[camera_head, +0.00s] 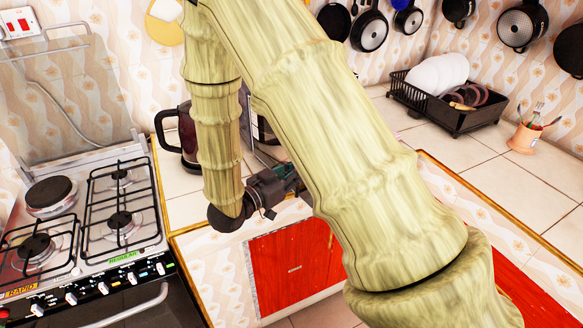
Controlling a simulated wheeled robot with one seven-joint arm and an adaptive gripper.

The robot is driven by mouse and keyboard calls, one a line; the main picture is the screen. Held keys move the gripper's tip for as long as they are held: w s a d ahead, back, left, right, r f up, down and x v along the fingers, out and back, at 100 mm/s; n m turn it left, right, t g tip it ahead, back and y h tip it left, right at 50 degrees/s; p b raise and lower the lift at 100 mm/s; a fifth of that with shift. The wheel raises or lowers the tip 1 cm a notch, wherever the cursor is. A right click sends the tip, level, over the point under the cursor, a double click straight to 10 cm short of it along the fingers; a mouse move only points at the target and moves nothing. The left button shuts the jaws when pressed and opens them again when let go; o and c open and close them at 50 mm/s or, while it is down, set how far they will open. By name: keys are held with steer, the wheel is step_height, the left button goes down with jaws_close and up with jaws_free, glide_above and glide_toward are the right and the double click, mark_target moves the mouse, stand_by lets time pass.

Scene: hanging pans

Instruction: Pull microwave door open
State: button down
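My arm crosses the middle of the head view and covers most of the counter corner behind it. A small part of a dark and silver appliance, likely the microwave (264,130), shows in the gap between my arm links. Its door, handle and most of its front are hidden. My gripper (290,178) is at the lower end of that gap, just in front of and below the appliance, above the counter's front edge. Its fingers are small, dark and partly behind my arm. I cannot tell whether they touch the door or how far apart they are.
A dark kettle (182,138) stands left of the gap. A gas stove (95,215) fills the left side. Red cabinet doors (290,268) are below the counter. A dish rack (450,112) and utensil cup (524,138) stand right. Pans (369,30) hang on the wall. The right counter is mostly clear.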

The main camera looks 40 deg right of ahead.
steer(key=shift+w+a, duration=0.1)
steer(key=shift+a, duration=0.25)
steer(key=c, duration=1.5)
jaws_free()
steer(key=s+a, duration=0.2)
steer(key=a, duration=0.9)
steer(key=shift+a, duration=0.4)
